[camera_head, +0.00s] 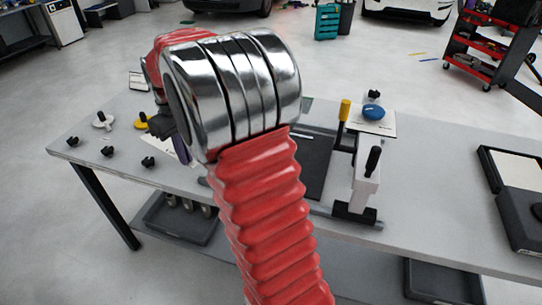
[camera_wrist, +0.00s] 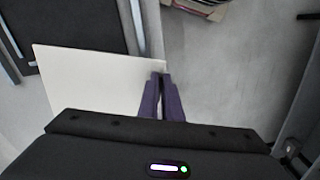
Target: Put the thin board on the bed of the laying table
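The thin board (camera_wrist: 95,80) is a flat, pale cream sheet on the left of the wrist view. My gripper (camera_wrist: 161,78) has dark purple fingers close together at the board's right edge, shut on it. In the head view, my gripper (camera_head: 182,148) is mostly hidden behind my arm, with a pale sliver of the board (camera_head: 157,146) showing beside it. The laying table's dark bed (camera_head: 314,165) lies right of my arm and is partly hidden by it. The bed (camera_wrist: 78,22) also shows beyond the board in the wrist view. I cannot tell the board's height above the surface.
A white block with a black handle (camera_head: 367,185) and a yellow-handled tool (camera_head: 344,110) stand by the bed. A blue object (camera_head: 373,112) sits behind them. Several small black knobs (camera_head: 107,151) are at the table's left end. A dark-framed tray (camera_head: 500,190) is at the right.

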